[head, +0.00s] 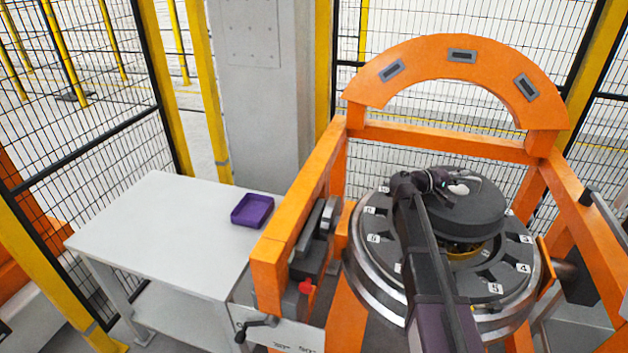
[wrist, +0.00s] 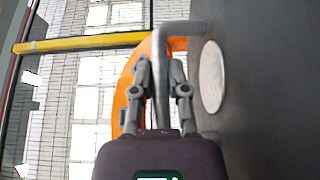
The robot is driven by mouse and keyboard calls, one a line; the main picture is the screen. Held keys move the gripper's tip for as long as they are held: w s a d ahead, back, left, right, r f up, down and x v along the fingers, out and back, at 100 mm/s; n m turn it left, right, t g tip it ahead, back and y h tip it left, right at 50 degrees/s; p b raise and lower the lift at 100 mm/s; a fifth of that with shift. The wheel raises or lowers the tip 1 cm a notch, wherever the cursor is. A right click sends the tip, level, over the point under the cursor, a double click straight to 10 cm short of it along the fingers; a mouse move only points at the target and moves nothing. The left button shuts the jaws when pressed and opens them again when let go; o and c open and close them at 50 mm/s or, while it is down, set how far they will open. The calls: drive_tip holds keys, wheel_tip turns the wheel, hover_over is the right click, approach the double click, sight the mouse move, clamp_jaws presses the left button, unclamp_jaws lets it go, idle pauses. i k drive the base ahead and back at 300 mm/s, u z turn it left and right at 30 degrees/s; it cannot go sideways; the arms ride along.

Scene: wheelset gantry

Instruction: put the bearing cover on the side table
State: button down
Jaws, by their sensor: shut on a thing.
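The bearing cover (head: 478,212) is a dark grey round disc above the wheelset hub in the head view. Its dark face (wrist: 265,100) fills the right of the wrist view, with a pale round patch on it. My gripper (head: 455,184) is shut on the cover's grey bent handle (wrist: 160,85), which runs between the two fingers (wrist: 161,85). A gap with a yellowish part shows below the cover's near edge, so the cover sits off the hub opening. The side table (head: 150,225) is a light grey table at the left, apart from the cover.
A purple tray (head: 252,210) stands at the table's right back; the rest of its top is clear. The orange gantry frame (head: 296,225) rises between the table and the numbered wheelset ring (head: 375,238). An orange arch (head: 430,62) stands behind. Mesh fencing surrounds the cell.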

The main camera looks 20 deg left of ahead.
sight(175, 234)
drive_tip(key=k, duration=1.3)
drive_tip(key=u, duration=0.15)
drive_tip(key=i, duration=0.6)
drive_tip(key=u, duration=0.7)
drive_tip(key=i, duration=1.1)
drive_tip(key=u, duration=0.45)
